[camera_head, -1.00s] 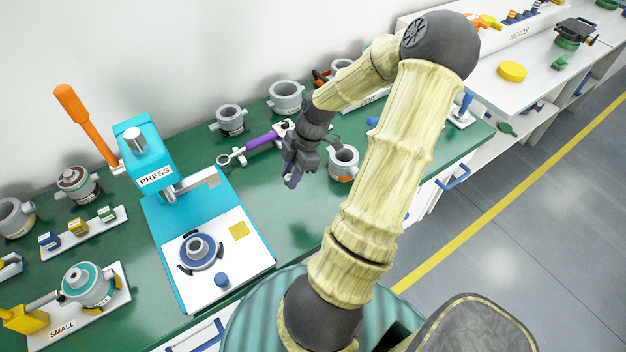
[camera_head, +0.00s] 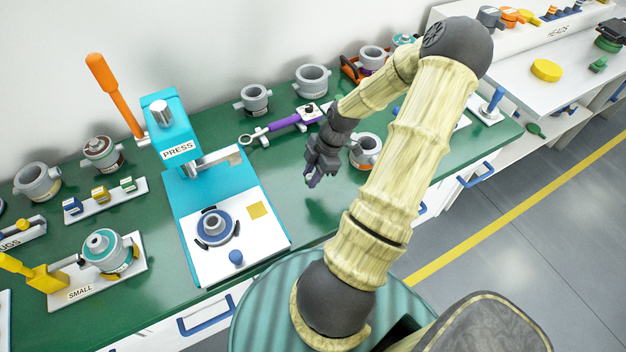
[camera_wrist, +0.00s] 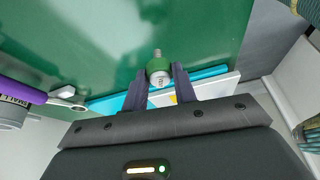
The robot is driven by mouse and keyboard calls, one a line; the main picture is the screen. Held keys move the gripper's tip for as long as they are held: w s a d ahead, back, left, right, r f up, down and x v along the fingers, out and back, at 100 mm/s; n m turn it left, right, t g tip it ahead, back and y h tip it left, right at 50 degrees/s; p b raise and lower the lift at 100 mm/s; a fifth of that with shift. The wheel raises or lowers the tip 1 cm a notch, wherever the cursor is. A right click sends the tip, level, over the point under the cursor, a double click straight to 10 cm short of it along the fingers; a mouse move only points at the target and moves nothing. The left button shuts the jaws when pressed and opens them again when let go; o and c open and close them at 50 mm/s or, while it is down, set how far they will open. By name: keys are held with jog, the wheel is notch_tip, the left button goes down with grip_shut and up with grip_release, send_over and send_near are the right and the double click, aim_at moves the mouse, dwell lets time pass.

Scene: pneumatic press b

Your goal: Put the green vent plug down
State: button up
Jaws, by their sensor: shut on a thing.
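My gripper (camera_head: 314,180) hangs above the green bench, to the right of the teal press. In the wrist view my gripper (camera_wrist: 160,82) is shut on the green vent plug (camera_wrist: 158,67), a green collar with a pale metal tip that points away from the hand. The plug is held clear of the green bench top (camera_wrist: 120,35). In the head view the plug cannot be made out among the dark fingers.
The teal press (camera_head: 215,205) with an orange lever stands to the left. A purple-handled tool (camera_head: 290,122) lies behind the gripper. A grey pot (camera_head: 366,150) stands close to its right. The green bench between press and pot is clear.

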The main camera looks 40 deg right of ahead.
jog(key=shift+f, duration=1.6)
jog(key=shift+f, duration=0.1)
jog(key=o, duration=0.8)
jog(key=shift+d, duration=0.1)
jog(key=shift+c, duration=0.2)
jog(key=v, duration=1.2)
